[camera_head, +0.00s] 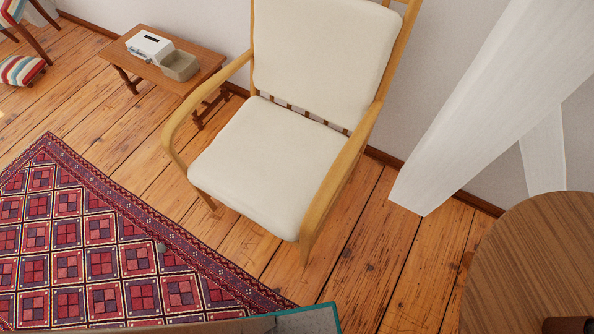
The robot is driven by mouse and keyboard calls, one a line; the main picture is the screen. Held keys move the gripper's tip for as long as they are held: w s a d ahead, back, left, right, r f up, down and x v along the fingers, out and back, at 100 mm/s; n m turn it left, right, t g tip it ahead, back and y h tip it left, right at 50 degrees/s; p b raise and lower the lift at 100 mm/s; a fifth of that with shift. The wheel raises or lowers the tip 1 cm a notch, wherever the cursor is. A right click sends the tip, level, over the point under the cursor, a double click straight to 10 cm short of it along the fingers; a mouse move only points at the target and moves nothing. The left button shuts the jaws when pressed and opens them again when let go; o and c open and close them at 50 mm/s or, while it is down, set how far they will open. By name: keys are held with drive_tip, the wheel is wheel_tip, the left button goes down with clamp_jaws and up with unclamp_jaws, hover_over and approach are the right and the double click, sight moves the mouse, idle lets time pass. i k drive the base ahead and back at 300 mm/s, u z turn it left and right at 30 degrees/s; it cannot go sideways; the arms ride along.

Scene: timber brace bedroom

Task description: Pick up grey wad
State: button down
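A small grey lump (161,247), which looks like the grey wad, lies on the red patterned rug (100,262) near its right-hand border. It is tiny in this view, so its shape is hard to tell. Nothing covers it. My gripper does not show in this view.
A cream-cushioned wooden armchair (268,160) stands right of the lump. A low wooden table (138,66) with a white box and beige bin is behind. A round wooden table (540,262) is at right, near a white slanted beam (480,105). A teal-edged surface (310,319) crosses the bottom.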

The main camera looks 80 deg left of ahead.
sight(161, 248)
drive_tip(key=u, duration=4.15)
drive_tip(key=k, duration=0.65)
drive_tip(key=u, duration=0.2)
drive_tip(key=i, duration=1.15)
drive_tip(key=u, duration=0.25)
